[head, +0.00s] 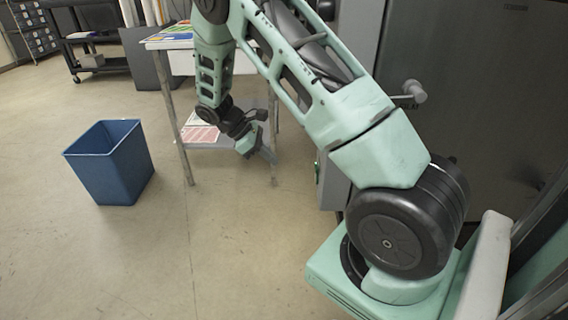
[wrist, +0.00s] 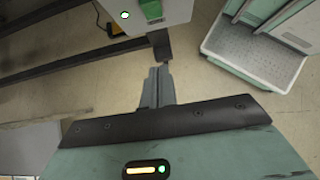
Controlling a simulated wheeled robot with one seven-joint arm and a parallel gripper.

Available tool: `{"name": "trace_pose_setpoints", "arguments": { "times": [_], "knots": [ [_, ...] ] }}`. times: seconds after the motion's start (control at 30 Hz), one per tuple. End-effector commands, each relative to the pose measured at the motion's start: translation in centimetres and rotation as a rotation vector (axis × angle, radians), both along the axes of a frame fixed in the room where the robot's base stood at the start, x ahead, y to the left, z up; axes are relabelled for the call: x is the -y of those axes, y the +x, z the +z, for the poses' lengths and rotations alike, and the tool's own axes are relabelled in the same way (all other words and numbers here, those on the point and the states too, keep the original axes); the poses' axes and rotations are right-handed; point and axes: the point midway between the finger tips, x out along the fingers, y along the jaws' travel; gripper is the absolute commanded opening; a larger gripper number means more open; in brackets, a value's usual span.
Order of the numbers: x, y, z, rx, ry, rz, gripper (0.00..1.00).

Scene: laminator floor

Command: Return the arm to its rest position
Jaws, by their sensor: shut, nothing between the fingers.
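My arm bends up and over, and my gripper (head: 268,156) hangs at its end, pointing down and to the right in the head view. It is in front of a small table with papers. In the wrist view my gripper (wrist: 157,72) has its fingers together, with nothing between them. The fingertips point at the floor near a dark machine leg.
A blue bin (head: 108,163) stands on the floor at left. The table (head: 155,41) holds colourful sheets, with red and white sheets (head: 201,133) on its lower shelf. A grey machine cabinet (head: 470,90) with a handle stands at right. The floor at front left is clear.

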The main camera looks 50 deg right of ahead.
Motion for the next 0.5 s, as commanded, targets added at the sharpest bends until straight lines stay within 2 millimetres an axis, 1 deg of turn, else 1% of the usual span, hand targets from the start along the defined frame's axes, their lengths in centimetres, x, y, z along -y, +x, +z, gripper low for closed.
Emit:
{"name": "trace_pose_setpoints", "arguments": {
  "times": [0.03,0.17,0.5],
  "knots": [
    [-0.31,0.42,0.36,0.003,0.000,0.001,0.00],
    [-0.70,0.85,0.86,0.000,-0.001,0.001,0.00],
    [-0.81,0.96,0.97,0.000,0.000,0.000,0.00]
  ]
}}
